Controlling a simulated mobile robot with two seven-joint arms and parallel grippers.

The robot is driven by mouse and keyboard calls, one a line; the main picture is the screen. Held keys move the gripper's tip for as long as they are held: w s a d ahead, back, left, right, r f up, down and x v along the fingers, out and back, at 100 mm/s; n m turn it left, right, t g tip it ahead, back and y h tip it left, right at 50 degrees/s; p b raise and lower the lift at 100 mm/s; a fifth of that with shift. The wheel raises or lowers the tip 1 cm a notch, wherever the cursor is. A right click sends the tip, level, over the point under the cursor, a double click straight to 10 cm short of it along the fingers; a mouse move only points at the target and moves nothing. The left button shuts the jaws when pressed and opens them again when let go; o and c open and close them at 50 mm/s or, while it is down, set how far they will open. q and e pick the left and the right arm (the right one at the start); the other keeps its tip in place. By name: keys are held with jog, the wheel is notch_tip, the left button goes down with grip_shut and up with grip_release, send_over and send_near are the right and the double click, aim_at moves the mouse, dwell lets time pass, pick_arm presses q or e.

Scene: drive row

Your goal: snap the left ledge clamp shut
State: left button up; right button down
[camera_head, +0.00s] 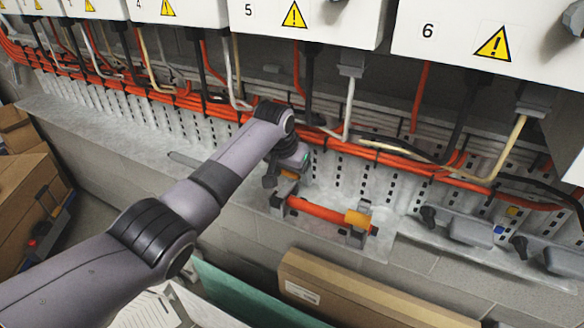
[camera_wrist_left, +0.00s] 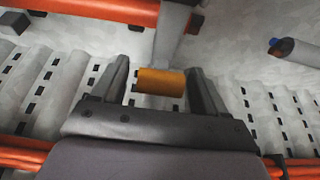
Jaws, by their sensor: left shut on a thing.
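The left ledge clamp (camera_head: 280,196) is a grey bracket on the ledge, at the left end of a short orange-red cable piece (camera_head: 318,208). Its orange grip (camera_wrist_left: 160,82) shows between my fingers in the left wrist view, with a grey clamp arm (camera_wrist_left: 172,32) running from it toward the cable (camera_wrist_left: 85,10). My left gripper (camera_head: 283,174) is over this clamp and shut on the orange grip. The gripper and wrist hide much of the clamp in the head view, so I cannot tell whether its jaw is closed. My right gripper is in neither view.
A second clamp with an orange grip (camera_head: 357,219) holds the cable's right end. Cable bundles (camera_head: 390,152) and white numbered boxes (camera_head: 300,18) run behind and above. Grey connectors (camera_head: 470,232) lie on the right. Cardboard (camera_head: 350,290) stands below the ledge.

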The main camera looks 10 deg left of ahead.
aim_at(287, 188)
pick_arm(q)
jog(key=shift+f, duration=0.1)
jog(key=o, duration=1.5)
jog(key=shift+v, duration=3.55)
